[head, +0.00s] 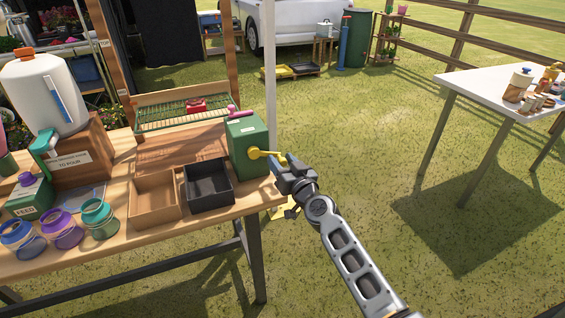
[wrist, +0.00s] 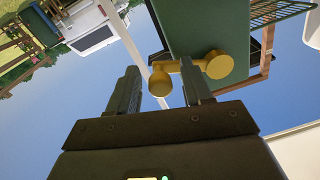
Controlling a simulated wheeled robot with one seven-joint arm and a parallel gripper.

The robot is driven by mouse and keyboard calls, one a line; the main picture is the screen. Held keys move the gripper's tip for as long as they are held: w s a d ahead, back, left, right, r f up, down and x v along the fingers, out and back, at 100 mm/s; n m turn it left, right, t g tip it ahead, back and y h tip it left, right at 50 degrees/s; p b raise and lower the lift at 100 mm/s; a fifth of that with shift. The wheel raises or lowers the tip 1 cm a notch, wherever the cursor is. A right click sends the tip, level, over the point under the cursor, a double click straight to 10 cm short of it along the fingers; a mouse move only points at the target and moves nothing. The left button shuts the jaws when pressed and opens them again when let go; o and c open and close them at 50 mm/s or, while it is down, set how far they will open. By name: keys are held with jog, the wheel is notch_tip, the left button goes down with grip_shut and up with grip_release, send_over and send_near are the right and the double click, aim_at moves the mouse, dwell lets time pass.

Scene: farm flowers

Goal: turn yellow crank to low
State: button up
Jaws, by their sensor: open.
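The yellow crank (head: 266,154) sticks out from the right side of a green box (head: 244,142) at the table's right end. In the wrist view the crank (wrist: 190,68) has a round hub (wrist: 219,64) on the green box (wrist: 205,25) and a knob (wrist: 160,84) at its other end. My gripper (head: 285,168) is at the crank's outer end. In the wrist view its two fingers (wrist: 160,92) are open, with the knob seen between them. I cannot tell whether a finger touches the crank. No low mark is readable.
The wooden table (head: 235,207) holds a black tray (head: 209,200), a wooden tray (head: 158,210), several coloured jars (head: 62,228) and a large white jug (head: 45,95). A pink handle (head: 235,111) tops the green box. A post (head: 269,75) stands behind.

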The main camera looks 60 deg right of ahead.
jog(key=shift+c, duration=0.2)
grip_shut()
dwell(0.3)
jog(key=shift+d+r+n+b, duration=0.1)
jog(key=shift+r+n+b, duration=0.05)
jog(key=shift+n+b, duration=0.3)
